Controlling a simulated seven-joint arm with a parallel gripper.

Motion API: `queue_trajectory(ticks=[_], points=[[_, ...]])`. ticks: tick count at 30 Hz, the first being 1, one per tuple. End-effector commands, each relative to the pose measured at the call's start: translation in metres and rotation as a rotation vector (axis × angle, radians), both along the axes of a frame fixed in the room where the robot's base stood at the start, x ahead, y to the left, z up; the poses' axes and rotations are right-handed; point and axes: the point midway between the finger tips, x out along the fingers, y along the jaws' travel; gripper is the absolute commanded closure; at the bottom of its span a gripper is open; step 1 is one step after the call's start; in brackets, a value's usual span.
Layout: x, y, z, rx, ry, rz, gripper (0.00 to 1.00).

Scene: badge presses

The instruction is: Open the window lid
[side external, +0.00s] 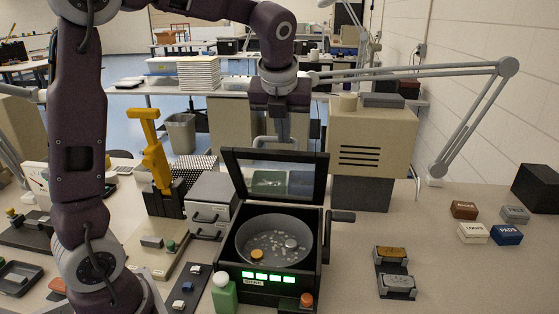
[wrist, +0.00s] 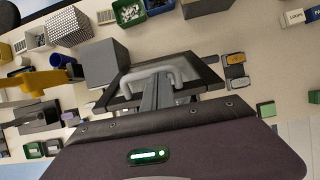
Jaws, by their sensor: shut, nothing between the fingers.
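The window lid (side external: 321,180) is a dark frame with a clear pane. In the side external view it stands raised, near upright, at the back of a black box (side external: 314,250), whose round grey bowl (side external: 243,243) is uncovered. A pale grey bar handle (side external: 259,141) sits at the lid's top edge. The lid (wrist: 208,75) and handle (wrist: 137,78) also show in the wrist view. My gripper (side external: 283,139) is shut and empty, pointing down at the handle from above and behind. In the wrist view its fingers (wrist: 157,94) overlap the handle; whether they touch is unclear.
The bowl holds a yellow piece (side external: 257,254), a pale piece (side external: 291,243) and small bits. Green lights (side external: 268,277) glow on the box front. A crank (side external: 342,216) juts right. A yellow lever press (side external: 154,160) stands left. The table at front right is fairly clear.

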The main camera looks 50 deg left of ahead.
Motion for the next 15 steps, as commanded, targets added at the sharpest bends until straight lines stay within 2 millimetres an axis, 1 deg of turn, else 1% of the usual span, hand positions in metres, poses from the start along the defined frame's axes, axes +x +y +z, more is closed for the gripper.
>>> queue_trajectory(ticks=[1,6,15], points=[[0.008,0.009,0.003,-0.001,-0.001,0.004,1.00],[0.036,0.036,0.012,-0.001,0.001,0.002,1.00],[0.078,0.078,0.014,0.000,0.001,0.001,1.00]])
